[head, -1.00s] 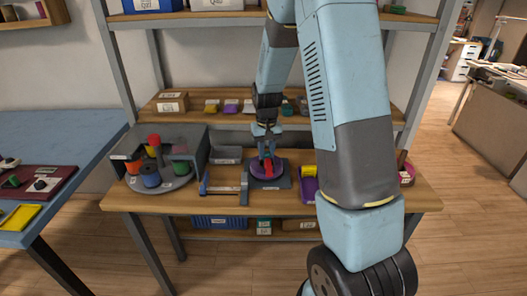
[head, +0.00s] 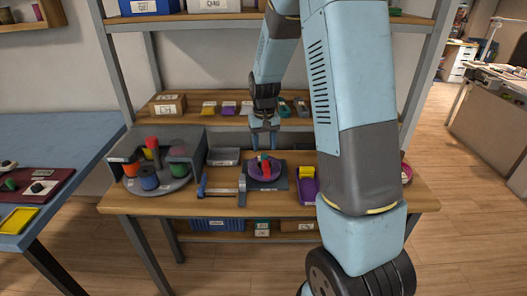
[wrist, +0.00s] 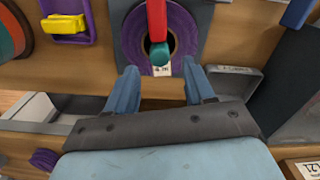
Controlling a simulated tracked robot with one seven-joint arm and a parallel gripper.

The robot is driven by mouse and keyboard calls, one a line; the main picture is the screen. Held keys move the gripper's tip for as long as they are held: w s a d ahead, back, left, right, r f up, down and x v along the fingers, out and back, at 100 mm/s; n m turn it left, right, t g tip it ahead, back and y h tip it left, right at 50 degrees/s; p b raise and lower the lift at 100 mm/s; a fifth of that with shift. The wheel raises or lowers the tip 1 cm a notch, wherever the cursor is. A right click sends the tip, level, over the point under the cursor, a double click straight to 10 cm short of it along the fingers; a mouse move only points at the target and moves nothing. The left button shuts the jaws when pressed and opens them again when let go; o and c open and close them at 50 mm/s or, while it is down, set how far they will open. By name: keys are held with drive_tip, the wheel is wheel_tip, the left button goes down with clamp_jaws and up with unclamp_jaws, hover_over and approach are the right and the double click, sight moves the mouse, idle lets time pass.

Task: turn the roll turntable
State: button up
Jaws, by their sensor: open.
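The roll turntable (head: 178,184) is a grey round plate at the bench's left, partly under a grey hood (head: 187,147). It carries several coloured rolls, among them a blue one (head: 149,179), an orange one (head: 131,168) and a red one (head: 152,141). My gripper (head: 264,128) is open and empty, right of the turntable and apart from it. It is above and behind a purple roll (head: 256,176) with a red piece and a teal piece on it. In the wrist view, the open fingers (wrist: 161,88) point towards this purple roll (wrist: 183,32); the turntable's rolls are not visible there.
A grey tray (head: 223,156) stands between the hood and my gripper. A purple tray (head: 306,191) with a yellow piece is to the right.

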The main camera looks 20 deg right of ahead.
wheel_tip(320, 180, up, 10)
idle(0.4)
idle(0.3)
drive_tip(key=s+r+t, duration=0.3)
drive_tip(key=s+r, duration=0.8)
drive_tip(key=s, duration=0.3)
drive_tip(key=s+r+t, duration=0.2)
drive_tip(key=s, duration=1.2)
drive_tip(key=shift+s+a+r+n+t, duration=0.3)
drive_tip(key=shift+s+a, duration=0.05)
drive_tip(key=shift+a, duration=0.1)
